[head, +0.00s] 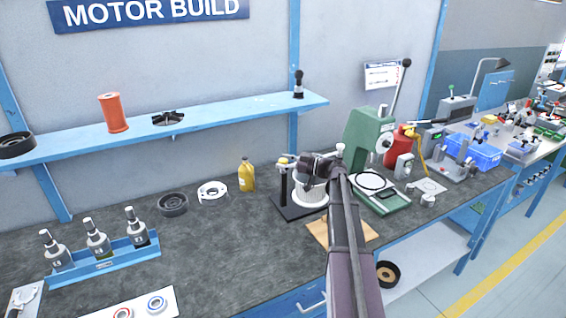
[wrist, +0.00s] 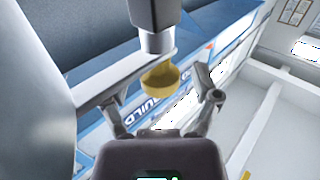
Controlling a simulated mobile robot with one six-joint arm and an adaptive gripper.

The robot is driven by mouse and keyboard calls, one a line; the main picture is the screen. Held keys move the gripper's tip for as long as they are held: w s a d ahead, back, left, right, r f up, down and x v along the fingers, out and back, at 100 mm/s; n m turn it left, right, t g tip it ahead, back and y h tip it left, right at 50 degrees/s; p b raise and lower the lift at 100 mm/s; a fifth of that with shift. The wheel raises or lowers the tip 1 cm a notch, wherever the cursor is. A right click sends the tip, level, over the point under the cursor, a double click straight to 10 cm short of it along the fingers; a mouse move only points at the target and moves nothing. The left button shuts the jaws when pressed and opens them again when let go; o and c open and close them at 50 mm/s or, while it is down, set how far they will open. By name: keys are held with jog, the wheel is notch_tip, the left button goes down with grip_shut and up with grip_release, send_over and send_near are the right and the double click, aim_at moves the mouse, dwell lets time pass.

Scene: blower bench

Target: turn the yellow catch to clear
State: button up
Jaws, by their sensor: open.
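The yellow catch (head: 284,161) sits at the top of a black upright post (head: 283,184) on a dark base plate. A white ribbed round part (head: 310,199) stands on the same plate, just right of the post. My gripper (head: 308,162) is beside the catch, close to its right, above the white part. In the wrist view the yellow catch (wrist: 161,81) shows as a rounded knob under a dark and silver cylinder (wrist: 153,25). The fingers of my open gripper (wrist: 163,112) lie to its left and right. I cannot tell whether either finger touches it.
A yellow bottle (head: 247,176) stands left of the post. A brown board (head: 322,237) lies in front. A green press (head: 364,140) and a green-white scale (head: 382,195) stand right. The blue shelf (head: 230,112) runs above the bench.

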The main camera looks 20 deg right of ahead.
grip_shut()
dwell(0.3)
jog(key=shift+d, duration=0.1)
